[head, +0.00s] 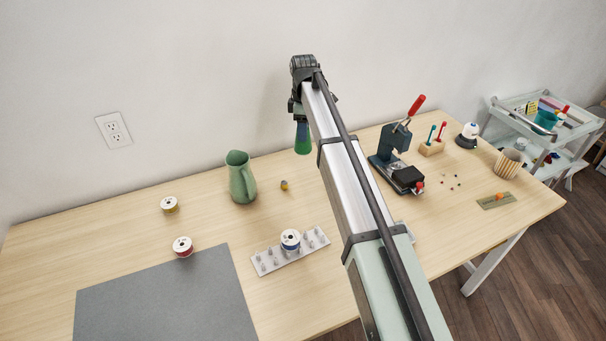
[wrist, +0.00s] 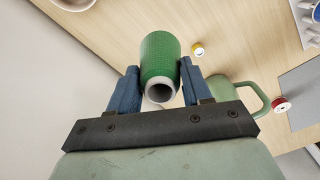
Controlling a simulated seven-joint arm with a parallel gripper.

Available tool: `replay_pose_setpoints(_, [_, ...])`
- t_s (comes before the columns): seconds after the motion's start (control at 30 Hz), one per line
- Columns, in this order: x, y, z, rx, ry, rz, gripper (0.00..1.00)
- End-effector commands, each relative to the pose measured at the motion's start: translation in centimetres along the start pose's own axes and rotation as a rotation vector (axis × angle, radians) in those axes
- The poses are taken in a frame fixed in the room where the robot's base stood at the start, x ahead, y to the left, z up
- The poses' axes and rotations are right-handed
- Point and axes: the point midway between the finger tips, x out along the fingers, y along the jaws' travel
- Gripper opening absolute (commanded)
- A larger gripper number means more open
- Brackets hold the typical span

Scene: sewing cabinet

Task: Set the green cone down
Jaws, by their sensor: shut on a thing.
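The green cone (head: 303,139) hangs below my gripper (head: 299,113) in the head view, near the wall and apart from the wood table. In the wrist view the green cone (wrist: 160,55) sits between the two blue fingers of my gripper (wrist: 158,84), which are shut on it. Its pale hollow end faces the wrist camera. My arm hides part of the table in the head view.
A green pitcher (head: 240,178) stands left of the cone, with a small yellow-and-grey item (head: 284,185) near it. Two spools (head: 170,204) (head: 183,247), a grey mat (head: 160,300) and a pegged rack (head: 267,263) lie in front. A press (head: 391,150) stands right.

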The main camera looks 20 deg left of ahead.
Motion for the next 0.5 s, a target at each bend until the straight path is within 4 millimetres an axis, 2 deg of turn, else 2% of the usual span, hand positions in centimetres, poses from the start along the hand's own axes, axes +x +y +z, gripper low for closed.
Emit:
replay_pose_setpoints(0.27, [0.7, 0.0, 0.0, 0.087, 0.0, 0.001, 0.01])
replay_pose_setpoints(0.5, [4.2, -0.1, 0.1, 0.088, 0.0, -0.001, 0.01])
